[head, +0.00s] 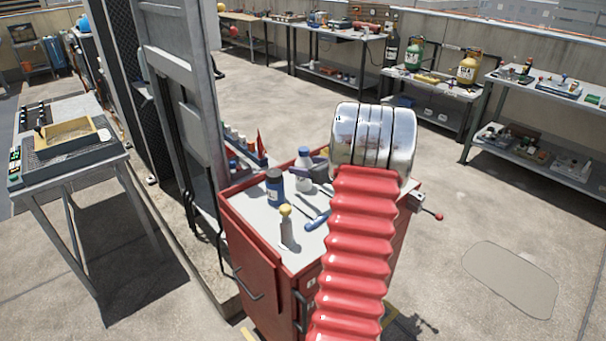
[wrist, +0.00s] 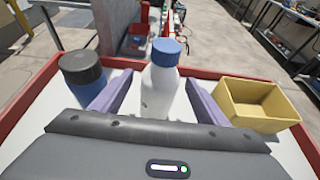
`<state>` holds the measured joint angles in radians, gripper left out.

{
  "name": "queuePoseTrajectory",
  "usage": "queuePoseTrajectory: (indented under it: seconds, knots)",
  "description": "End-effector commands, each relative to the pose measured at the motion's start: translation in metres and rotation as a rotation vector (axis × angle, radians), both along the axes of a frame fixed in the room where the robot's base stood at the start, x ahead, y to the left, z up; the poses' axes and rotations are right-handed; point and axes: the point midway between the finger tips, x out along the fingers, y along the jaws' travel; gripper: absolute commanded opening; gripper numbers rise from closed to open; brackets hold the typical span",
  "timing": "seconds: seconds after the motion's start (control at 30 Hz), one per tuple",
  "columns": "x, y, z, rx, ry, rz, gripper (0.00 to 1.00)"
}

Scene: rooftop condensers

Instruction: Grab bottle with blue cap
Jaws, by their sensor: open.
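The white bottle with a blue cap (wrist: 161,82) stands upright on the white top of a red cart, in the middle of the wrist view. In the head view the bottle (head: 304,159) is partly covered by my gripper. My gripper (wrist: 157,79) is open, with one purple finger on each side of the bottle. Gaps show between the bottle and both fingers. The bottle's lower part is hidden behind the gripper body in the wrist view. My arm hides much of the gripper in the head view.
A dark blue container with a black lid (wrist: 82,80) stands left of the left finger. A yellow open bin (wrist: 258,102) is close to the right finger. A yellow-capped bottle (head: 286,226) and blue-handled tools (head: 317,220) occupy the cart top. The cart has a raised red rim (wrist: 215,72).

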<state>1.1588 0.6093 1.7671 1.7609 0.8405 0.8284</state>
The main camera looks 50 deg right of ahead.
Motion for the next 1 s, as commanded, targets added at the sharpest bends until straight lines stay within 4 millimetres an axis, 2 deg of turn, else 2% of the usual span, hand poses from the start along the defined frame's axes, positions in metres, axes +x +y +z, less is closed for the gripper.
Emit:
queuePoseTrajectory:
  seconds: [0.1,0.47,0.83,1.0]
  knots:
    - [0.007,-0.001,-0.003,0.0,-0.001,0.001,0.68]
    - [0.009,-0.002,-0.004,0.0,-0.001,0.001,0.68]
    - [0.045,-0.011,-0.021,0.0,-0.001,0.002,0.68]
    - [0.054,-0.013,-0.024,-0.001,-0.002,0.001,0.68]
